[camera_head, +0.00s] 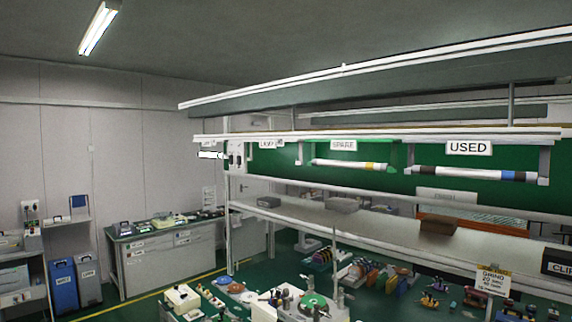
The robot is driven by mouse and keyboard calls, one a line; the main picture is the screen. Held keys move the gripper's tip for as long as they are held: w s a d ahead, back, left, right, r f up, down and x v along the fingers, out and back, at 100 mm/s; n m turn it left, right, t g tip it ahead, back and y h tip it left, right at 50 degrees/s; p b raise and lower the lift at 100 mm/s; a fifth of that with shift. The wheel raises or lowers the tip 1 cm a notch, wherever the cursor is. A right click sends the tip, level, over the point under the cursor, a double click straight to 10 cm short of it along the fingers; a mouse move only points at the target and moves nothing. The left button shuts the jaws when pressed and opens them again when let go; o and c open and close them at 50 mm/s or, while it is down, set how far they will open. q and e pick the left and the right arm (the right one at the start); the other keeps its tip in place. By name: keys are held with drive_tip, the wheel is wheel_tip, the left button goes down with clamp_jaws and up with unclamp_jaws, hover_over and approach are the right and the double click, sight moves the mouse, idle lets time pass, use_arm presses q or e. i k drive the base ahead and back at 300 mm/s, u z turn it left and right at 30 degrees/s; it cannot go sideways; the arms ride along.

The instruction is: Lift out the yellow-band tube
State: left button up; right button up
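A white tube with a yellow band (345,164) lies lengthwise below the SPARE sign, under the upper shelf rail. Its yellow band is near its right end, and the end beyond looks green. A second white tube with blue and dark bands (455,173) lies in a holder below the USED sign, to its right. Neither of my grippers is in view.
The SPARE sign (343,145) and USED sign (468,148) hang from a white rail (400,136) just above the tubes. A lower shelf (390,226) carries a few boxes. Below it is a bench with lapping gear and several small parts. A grey-white cabinet (160,265) stands at left.

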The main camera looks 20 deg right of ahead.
sight(370, 166)
drive_tip(key=u, duration=0.2)
drive_tip(key=i, duration=1.25)
drive_tip(key=z, duration=0.55)
drive_tip(key=i, duration=0.75)
drive_tip(key=z, duration=1.35)
drive_tip(key=i, duration=0.5)
drive_tip(key=z, duration=0.45)
